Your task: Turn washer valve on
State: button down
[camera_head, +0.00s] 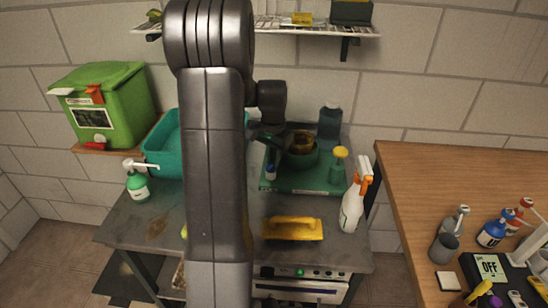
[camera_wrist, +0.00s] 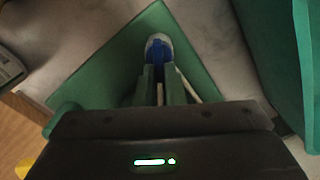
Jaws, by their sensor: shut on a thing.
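My gripper (camera_head: 268,137) reaches over the left part of a green tray on the grey bench. In the wrist view its fingers (camera_wrist: 161,80) are closed around a small blue and white object (camera_wrist: 158,48). That object also shows below the gripper in the head view (camera_head: 271,171), over the tray's left side. Its lower part is hidden by the fingers, and I cannot tell whether it is the washer valve. I cannot pick out a washer valve for certain anywhere. An appliance front (camera_head: 318,274) with knobs and a green light sits under the bench.
The green tray (camera_head: 320,186) holds a brown-topped pot, a green bottle and a dark bottle. A teal bin (camera_head: 162,148) is left. A wooden table (camera_head: 450,180) with an OFF display (camera_head: 489,267) is right.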

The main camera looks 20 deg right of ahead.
jog(key=n, duration=0.6)
jog(key=shift+w+a, duration=0.25)
dwell(0.3)
jog(key=c, duration=1.5)
grip_release()
notch_tip(320, 180, up, 14)
jog(key=shift+f, duration=0.1)
notch_tip(320, 180, down, 14)
jog(key=shift+r, duration=0.1)
